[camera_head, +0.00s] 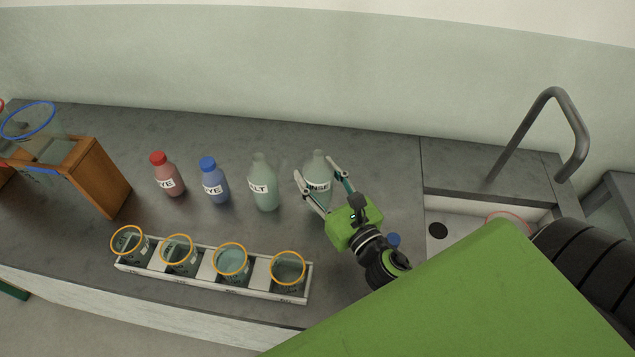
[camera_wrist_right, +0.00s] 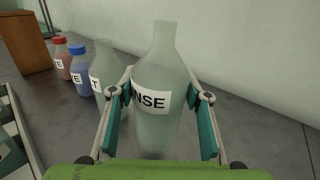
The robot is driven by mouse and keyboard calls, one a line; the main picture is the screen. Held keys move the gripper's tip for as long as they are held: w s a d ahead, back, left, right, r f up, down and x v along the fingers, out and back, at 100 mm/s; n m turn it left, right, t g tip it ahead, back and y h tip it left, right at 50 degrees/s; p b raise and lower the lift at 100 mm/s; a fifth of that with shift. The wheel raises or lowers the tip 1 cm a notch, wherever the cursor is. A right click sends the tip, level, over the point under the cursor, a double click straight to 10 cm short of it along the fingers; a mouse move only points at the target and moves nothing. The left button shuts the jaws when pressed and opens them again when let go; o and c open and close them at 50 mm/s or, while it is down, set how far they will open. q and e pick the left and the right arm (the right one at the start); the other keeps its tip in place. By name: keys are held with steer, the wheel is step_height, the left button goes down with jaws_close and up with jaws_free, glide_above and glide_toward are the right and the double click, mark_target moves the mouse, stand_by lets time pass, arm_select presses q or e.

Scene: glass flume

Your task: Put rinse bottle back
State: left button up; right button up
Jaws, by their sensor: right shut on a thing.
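The rinse bottle (camera_head: 317,164) is pale green and translucent, with a white label, and has no cap on its open neck. It is upright at the right end of the bottle row and looks to be on the counter. My right gripper (camera_head: 327,182) is shut on it, one finger on each side. In the right wrist view the bottle (camera_wrist_right: 157,70) fills the space between the teal finger pads of the right gripper (camera_wrist_right: 160,120), and part of its label is hidden by a finger. My left gripper is not in view.
Left of it stand the salt bottle (camera_head: 263,184), a blue-capped dye bottle (camera_head: 214,184) and a red-capped dye bottle (camera_head: 167,178). A white rack (camera_head: 205,281) with several orange-rimmed beakers lies in front. A wooden block (camera_head: 95,180) is at left, a sink (camera_head: 455,215) at right.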

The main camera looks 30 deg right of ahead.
steer(key=shift+w+f, duration=0.2)
steer(key=shift+w, duration=0.05)
steer(key=f, duration=0.3)
steer(key=shift+w+d, duration=0.2)
steer(key=shift+a+f, duration=0.1)
steer(key=shift+f, duration=0.2)
steer(key=shift+f+b, duration=0.1)
steer(key=shift+b, duration=0.2)
steer(key=shift+f, duration=0.15)
steer(key=o, duration=1.1)
